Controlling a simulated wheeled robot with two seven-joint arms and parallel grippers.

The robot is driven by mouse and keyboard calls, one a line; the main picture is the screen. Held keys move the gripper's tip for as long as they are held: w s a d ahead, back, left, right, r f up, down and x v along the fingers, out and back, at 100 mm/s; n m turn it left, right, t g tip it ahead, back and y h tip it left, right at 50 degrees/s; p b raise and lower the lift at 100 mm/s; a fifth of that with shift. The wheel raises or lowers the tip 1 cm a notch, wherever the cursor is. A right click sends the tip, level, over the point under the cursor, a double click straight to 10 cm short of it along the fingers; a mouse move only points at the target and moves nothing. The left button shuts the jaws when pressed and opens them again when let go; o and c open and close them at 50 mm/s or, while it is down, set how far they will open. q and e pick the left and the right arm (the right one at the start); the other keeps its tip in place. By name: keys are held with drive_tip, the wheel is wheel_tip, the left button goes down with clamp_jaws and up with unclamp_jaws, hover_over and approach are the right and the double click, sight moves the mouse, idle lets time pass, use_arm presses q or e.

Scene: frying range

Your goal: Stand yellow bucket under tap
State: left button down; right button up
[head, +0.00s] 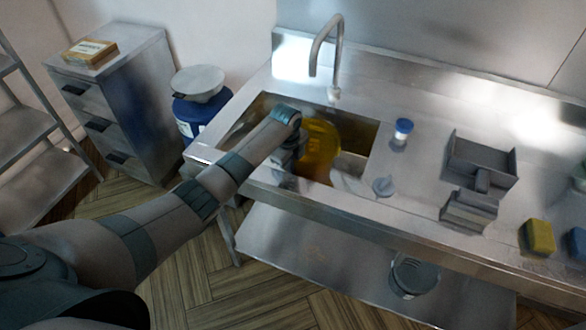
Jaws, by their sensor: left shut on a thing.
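The yellow bucket (320,150) is inside the sink basin, partly hidden behind my left wrist and the basin's front edge. My left gripper (292,160) reaches into the sink from the left and is shut on the bucket at its left side. The fingertips are mostly hidden. The tap (328,48) is a tall curved metal spout at the back of the sink, and its outlet is above and behind the bucket in this view. I cannot tell whether the bucket touches the basin floor. My right gripper is not in view.
A steel counter (420,160) extends right of the sink (360,165). It holds a blue-capped shaker (402,130), a grey holder (478,165) and a yellow sponge (538,237). A glass container (412,275) stands on the lower shelf. A blue drum (196,112) and drawer cabinet (125,100) stand left.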

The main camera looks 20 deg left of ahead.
use_arm(q)
drive_tip(key=shift+f, duration=0.3)
drive_tip(key=c, duration=1.9)
unclamp_jaws()
drive_tip(key=shift+r, duration=0.1)
drive_tip(key=shift+r, duration=0.8)
drive_tip(key=r, duration=0.3)
drive_tip(key=s+r+b, duration=0.1)
drive_tip(key=r, duration=0.3)
drive_tip(key=r+b, duration=0.1)
drive_tip(key=r, duration=0.3)
drive_tip(key=shift+s+a+r, duration=0.15)
drive_tip(key=shift+s+a, duration=0.05)
drive_tip(key=shift+s, duration=0.05)
